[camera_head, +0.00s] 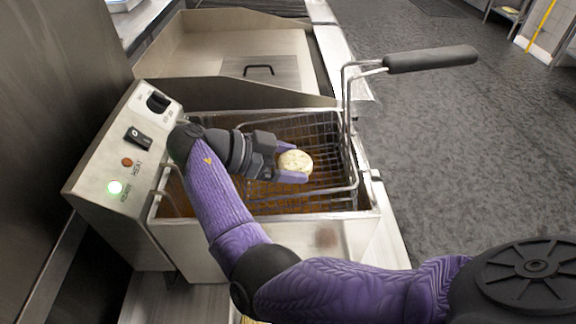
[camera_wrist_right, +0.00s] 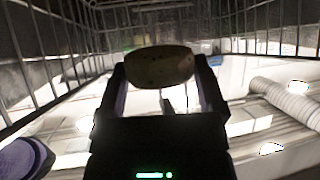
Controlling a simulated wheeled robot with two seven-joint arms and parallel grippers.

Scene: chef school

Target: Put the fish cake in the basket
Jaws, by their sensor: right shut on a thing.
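The fish cake (camera_head: 295,162) is a pale, round, speckled patty. My right gripper (camera_head: 292,164) is shut on it, and it sits between the purple fingertips. The fish cake also shows in the right wrist view (camera_wrist_right: 160,66), held between the two fingers. The wire basket (camera_head: 345,187) sits in the fryer, with its black handle (camera_head: 432,59) sticking out to the upper right. The gripper and the fish cake are over the basket in the head view, and basket wires show on both sides in the wrist view. Their exact height against the rim is hard to tell. My left gripper is not in view.
The steel fryer (camera_head: 335,234) holds brown oil under the basket. Its control panel (camera_head: 118,165) with a lit green light stands at the left. A raised steel lid or neighbouring unit (camera_head: 215,50) is behind. Open grey floor (camera_head: 480,150) lies to the right.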

